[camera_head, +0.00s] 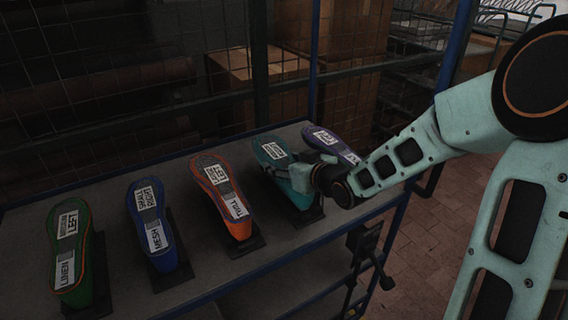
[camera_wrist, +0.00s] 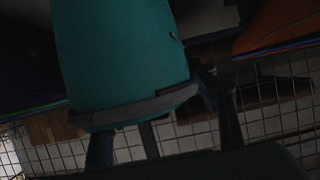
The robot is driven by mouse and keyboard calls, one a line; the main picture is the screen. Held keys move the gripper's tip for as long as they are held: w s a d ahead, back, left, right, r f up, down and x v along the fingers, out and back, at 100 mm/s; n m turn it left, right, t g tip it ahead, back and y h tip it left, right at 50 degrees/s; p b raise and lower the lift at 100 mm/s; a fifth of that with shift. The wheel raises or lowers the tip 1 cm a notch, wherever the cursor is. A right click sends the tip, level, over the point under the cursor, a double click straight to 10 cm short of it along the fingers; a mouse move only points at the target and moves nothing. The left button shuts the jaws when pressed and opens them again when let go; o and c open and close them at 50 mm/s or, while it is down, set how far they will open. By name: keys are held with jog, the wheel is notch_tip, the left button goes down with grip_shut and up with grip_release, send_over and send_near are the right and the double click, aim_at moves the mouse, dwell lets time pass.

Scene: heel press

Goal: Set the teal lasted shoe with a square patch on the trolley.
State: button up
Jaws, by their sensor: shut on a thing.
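The teal lasted shoe (camera_head: 270,146) is sole up on a dark stand, fourth from the left in a row of shoes. A white label shows on its sole; I cannot make out a square patch. My gripper (camera_head: 303,178) is at its right side and shut on it, with the arm coming in from the right. In the wrist view the teal shoe (camera_wrist: 120,55) fills the upper left, between the dark fingers of my gripper (camera_wrist: 165,125). I cannot pick out a separate trolley.
Green (camera_head: 70,235), blue (camera_head: 150,220) and orange (camera_head: 222,195) shoes stand to the left on dark stands. A purple-blue shoe (camera_head: 328,142) is close on the right. All are on a grey surface (camera_head: 205,278) with a blue edge. Wire mesh and boxes (camera_head: 240,85) stand behind.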

jog(key=shift+f+b, duration=0.65)
dwell(0.7)
jog(key=o, duration=1.9)
jog(key=shift+s+f, duration=0.1)
jog(key=shift+f, duration=0.05)
jog(key=shift+v, duration=6)
